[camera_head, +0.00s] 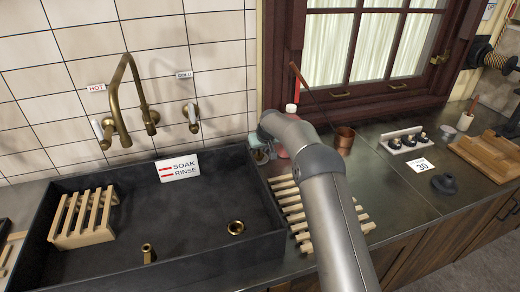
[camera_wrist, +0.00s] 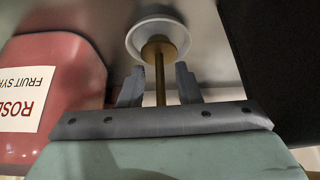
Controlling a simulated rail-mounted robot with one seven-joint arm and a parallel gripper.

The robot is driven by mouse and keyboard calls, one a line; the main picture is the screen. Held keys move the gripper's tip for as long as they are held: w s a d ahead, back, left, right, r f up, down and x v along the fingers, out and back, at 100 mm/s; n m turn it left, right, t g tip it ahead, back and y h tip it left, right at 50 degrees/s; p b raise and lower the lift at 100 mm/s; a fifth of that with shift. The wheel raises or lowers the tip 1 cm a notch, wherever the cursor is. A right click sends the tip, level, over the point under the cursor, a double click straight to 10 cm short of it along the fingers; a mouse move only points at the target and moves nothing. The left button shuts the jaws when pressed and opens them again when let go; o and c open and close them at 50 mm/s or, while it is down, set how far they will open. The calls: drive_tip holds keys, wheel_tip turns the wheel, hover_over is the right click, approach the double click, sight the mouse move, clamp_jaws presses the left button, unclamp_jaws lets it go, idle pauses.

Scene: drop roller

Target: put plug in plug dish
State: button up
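In the wrist view, the plug (camera_wrist: 159,76) is a brass stem with a wider brass head at its far end. The head appears to sit in the small white plug dish (camera_wrist: 136,38). My gripper (camera_wrist: 160,85) has one finger on each side of the stem, with a visible gap on both sides, so it looks open around the plug. In the head view, my gripper (camera_head: 261,152) is by the sink's back right corner, partly behind my arm. I cannot make out the plug or dish there.
A red syrup bottle (camera_wrist: 55,85) stands close beside my gripper. The dark sink (camera_head: 185,215) lies left, holding a wooden rack (camera_head: 85,218). A slatted rack (camera_head: 292,205) lies under my arm. A copper cup (camera_head: 345,140) stands behind. The right counter has open room around a black round object (camera_head: 443,184).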

drive_tip(key=shift+r, duration=0.3)
drive_tip(key=b+v, duration=0.3)
drive_tip(key=v, duration=0.9)
drive_tip(key=s+d+r+m+g+h, duration=0.1)
drive_tip(key=s+d+r, duration=0.1)
drive_tip(key=s+d, duration=0.35)
drive_tip(key=s+d+r, duration=0.1)
drive_tip(key=s+d, duration=0.1)
drive_tip(key=s, duration=0.6)
drive_tip(key=s+d+r+m+g+h, duration=0.1)
drive_tip(key=s+d+r, duration=0.1)
drive_tip(key=s+d, duration=0.35)
drive_tip(key=s+d+f+m+g, duration=0.1)
drive_tip(key=s+d+f, duration=0.1)
drive_tip(key=s, duration=0.8)
drive_tip(key=s+d+f+m, duration=0.1)
drive_tip(key=s+d+f, duration=0.1)
drive_tip(key=s, duration=0.8)
drive_tip(key=s+d+f+m+g, duration=0.1)
drive_tip(key=s+d+f, duration=0.1)
drive_tip(key=s, duration=0.8)
drive_tip(key=shift+s+d+g+h, duration=0.2)
drive_tip(key=shift+d+g+h, duration=0.1)
drive_tip(key=shift+d, duration=0.2)
drive_tip(key=shift+f, duration=0.1)
